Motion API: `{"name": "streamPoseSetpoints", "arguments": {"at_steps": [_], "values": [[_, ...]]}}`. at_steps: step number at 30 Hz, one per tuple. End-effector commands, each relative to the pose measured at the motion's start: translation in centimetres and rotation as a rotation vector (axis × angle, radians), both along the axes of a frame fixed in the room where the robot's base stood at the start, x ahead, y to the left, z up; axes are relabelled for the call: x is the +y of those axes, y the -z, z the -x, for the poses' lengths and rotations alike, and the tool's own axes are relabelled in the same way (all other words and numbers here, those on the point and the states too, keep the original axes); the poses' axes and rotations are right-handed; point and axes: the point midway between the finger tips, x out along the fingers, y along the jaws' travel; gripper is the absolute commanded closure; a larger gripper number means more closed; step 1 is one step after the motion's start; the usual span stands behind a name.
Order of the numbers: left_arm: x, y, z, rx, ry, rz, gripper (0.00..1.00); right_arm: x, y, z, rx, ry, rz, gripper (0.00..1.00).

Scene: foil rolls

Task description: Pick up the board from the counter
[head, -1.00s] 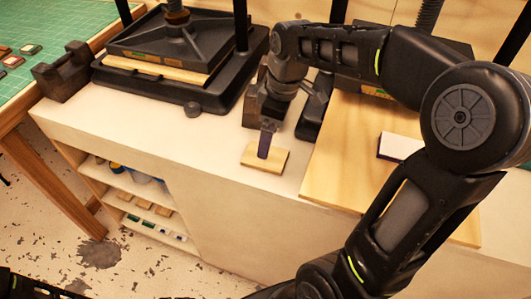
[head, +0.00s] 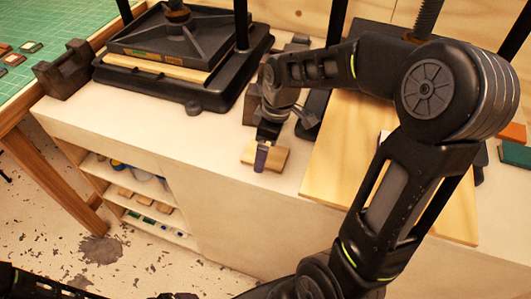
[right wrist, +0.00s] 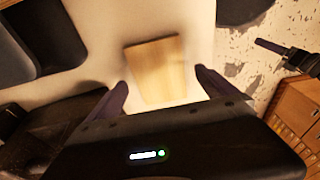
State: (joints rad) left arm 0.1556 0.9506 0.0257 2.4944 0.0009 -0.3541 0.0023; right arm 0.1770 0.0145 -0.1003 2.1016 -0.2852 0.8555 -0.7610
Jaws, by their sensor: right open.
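The board is a small pale wooden slab (head: 280,157) lying flat on the white counter (head: 215,140), near its front edge. It also shows in the right wrist view (right wrist: 157,70), slightly turned. My right gripper (head: 263,150) is over the board's left part in the head view, partly hiding it. In the right wrist view the gripper (right wrist: 165,92) is open, with its dark purple fingers apart and the board beyond and between them. Nothing is held. My left gripper does not show clearly.
A black press (head: 180,50) stands at the back left, with a dark holder (head: 65,72) beside it. A large wooden sheet (head: 335,165) lies to the right. Below are open shelves (head: 135,180). A green-topped table (head: 30,60) stands at left.

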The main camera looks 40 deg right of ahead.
Motion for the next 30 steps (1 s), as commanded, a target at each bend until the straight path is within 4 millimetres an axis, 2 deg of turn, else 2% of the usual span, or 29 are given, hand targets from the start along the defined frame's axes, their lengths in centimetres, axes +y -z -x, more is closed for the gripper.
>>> {"name": "streamPoseSetpoints", "arguments": {"at_steps": [4, 21, 30], "values": [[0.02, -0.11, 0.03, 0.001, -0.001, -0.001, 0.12, 0.07, 1.25, -0.14, 0.000, 0.002, 0.000, 0.04], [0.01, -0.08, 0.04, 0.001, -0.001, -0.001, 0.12, 0.08, 1.29, -0.17, -0.001, 0.001, 0.000, 0.04], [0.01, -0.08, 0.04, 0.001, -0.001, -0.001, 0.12, 0.07, 1.29, -0.16, -0.001, 0.001, 0.000, 0.27]]}}
